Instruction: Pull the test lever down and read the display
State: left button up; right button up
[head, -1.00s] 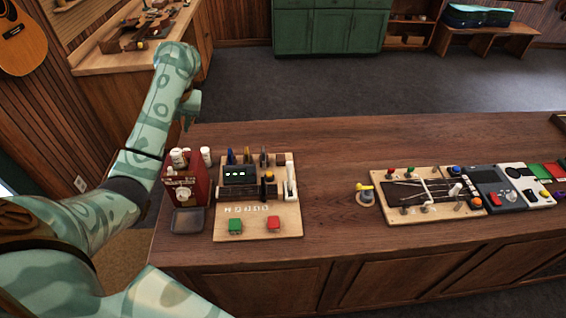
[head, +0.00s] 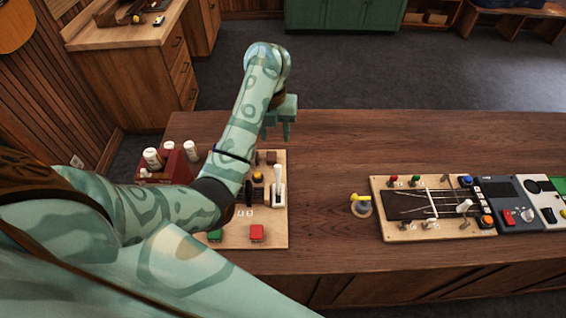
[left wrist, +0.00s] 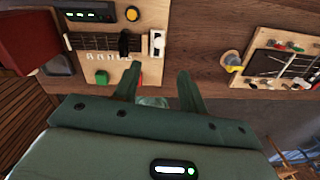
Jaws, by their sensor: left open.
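The white test lever (head: 277,178) stands upright at the right side of a light wooden board (head: 270,238); it also shows in the left wrist view (left wrist: 157,44), foreshortened. The dark display box with small lit green marks (left wrist: 88,14) shows at the top left in the left wrist view; its marks are too small to read. My left arm hides it in the head view. My left gripper (head: 279,133) hangs beyond and above the lever, apart from it. Its two fingers (left wrist: 160,74) are spread with nothing between them. My right gripper is not in view.
Red (head: 257,233) and green (head: 214,236) buttons sit at the board's near edge. A red box with white bottles (head: 152,158) stands left. A yellow-topped knob (head: 360,200) and a second board with strings (head: 390,226) stand right. Bare wood (head: 325,190) lies between.

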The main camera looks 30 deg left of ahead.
aim_at(277, 166)
pick_arm(q)
jog(key=f+b, duration=0.5)
jog(key=shift+s+d+f, duration=0.1)
jog(key=shift+s+f, duration=0.1)
jog(key=shift+f, duration=0.1)
jog(key=f+b, duration=0.1)
jog(key=f, duration=0.1)
jog(key=f+b, duration=0.1)
jog(key=f, duration=0.1)
jog(key=f+b, duration=0.2)
jog(key=shift+w+d+f, duration=0.15)
jog(key=shift+w, duration=0.15)
notch_tip(277, 166, down, 3)
jog(key=shift+s+d+f+b, duration=0.1)
jog(key=shift+b, duration=0.8)
jog(key=shift+f, duration=0.25)
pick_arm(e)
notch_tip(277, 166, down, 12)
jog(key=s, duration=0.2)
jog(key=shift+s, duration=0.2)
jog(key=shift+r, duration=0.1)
pick_arm(q)
grip_shut()
